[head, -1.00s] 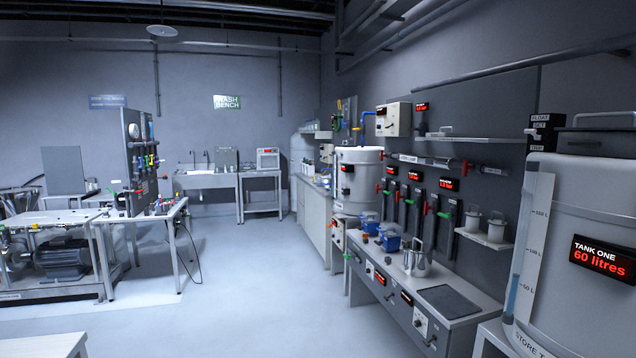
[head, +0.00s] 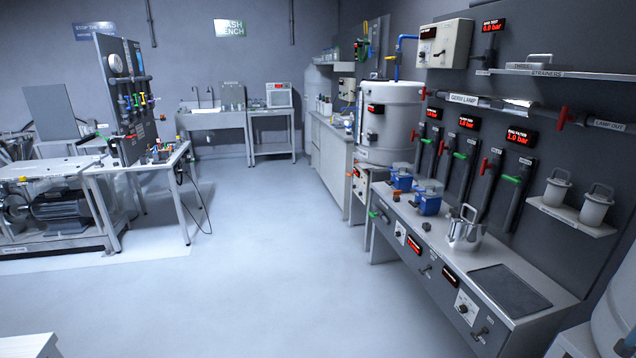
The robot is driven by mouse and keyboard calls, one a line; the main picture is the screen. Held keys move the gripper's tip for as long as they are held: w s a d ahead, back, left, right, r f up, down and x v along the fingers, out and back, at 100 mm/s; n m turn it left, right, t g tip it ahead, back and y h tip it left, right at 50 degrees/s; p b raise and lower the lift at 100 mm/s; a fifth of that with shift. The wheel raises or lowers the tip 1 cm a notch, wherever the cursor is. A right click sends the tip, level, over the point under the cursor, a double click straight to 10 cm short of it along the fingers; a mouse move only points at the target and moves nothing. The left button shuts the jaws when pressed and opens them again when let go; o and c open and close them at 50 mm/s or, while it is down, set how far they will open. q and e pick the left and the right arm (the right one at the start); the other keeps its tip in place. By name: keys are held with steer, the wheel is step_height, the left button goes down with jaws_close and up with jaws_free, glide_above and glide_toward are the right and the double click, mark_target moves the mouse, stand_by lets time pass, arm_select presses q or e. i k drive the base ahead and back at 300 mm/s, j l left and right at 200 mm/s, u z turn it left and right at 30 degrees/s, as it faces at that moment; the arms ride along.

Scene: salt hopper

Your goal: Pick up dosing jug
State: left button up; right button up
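A shiny metal jug (head: 466,230) with an upright handle stands on the grey bench (head: 440,262) at the right, left of a dark flat plate. It is the only jug I can make out on this bench; no label on it is readable. Neither of my grippers is in view, and nothing is seen touching the jug.
A dark plate (head: 510,290) lies on the bench, right of the jug. Blue-based devices (head: 428,197) stand on its left. White lidded canisters (head: 556,187) sit on a wall shelf above. The floor (head: 270,270) in front is clear. A workbench (head: 150,170) stands at left.

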mark_target(335, 122)
steer(key=i+u, duration=0.25)
steer(key=i, duration=6)
